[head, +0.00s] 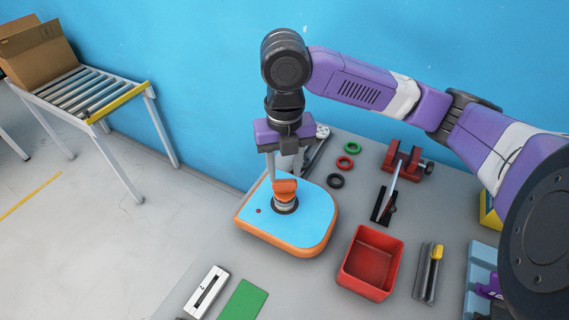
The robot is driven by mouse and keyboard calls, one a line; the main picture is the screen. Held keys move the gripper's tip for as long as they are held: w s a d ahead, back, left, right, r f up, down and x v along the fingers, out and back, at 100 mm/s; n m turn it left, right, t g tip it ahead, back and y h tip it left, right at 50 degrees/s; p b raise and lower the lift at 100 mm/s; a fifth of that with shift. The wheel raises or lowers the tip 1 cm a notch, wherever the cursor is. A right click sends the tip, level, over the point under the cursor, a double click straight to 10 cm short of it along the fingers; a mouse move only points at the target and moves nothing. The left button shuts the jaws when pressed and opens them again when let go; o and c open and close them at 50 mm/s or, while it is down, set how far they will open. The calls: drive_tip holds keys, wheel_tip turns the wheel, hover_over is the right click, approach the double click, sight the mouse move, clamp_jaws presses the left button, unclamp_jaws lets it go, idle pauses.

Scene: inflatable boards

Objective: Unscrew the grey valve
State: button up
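The blue board (318,205) with an orange rim lies flat on the grey table. The grey valve (285,207) stands on the board as a short ringed cylinder in a dark base. An orange piece (285,188) sits right above the valve; I cannot tell whether it belongs to the valve or to my fingertips. My gripper (284,176) points straight down over the valve, its grey fingers reaching to the orange piece. The fingertips are too small and covered to show whether they grip it. A small red dot (258,211) is on the board, left of the valve.
A red bin (369,263) stands right of the board. Green, red and black rings (336,181) lie behind it, near a red vise-like fixture (408,162). A green pad (243,301) and a white slotted block (207,291) lie in front. A roller conveyor (88,90) carries a cardboard box (38,52).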

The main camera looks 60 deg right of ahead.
idle(0.3)
drive_tip(key=m+p, duration=0.1)
drive_tip(key=m, duration=0.2)
drive_tip(key=shift+m, duration=0.6)
drive_tip(key=shift+r+m+p, duration=0.1)
drive_tip(key=shift+m+p, duration=0.55)
drive_tip(key=shift+m, duration=0.35)
drive_tip(key=shift+m+p, duration=0.3)
drive_tip(key=shift+m, duration=0.7)
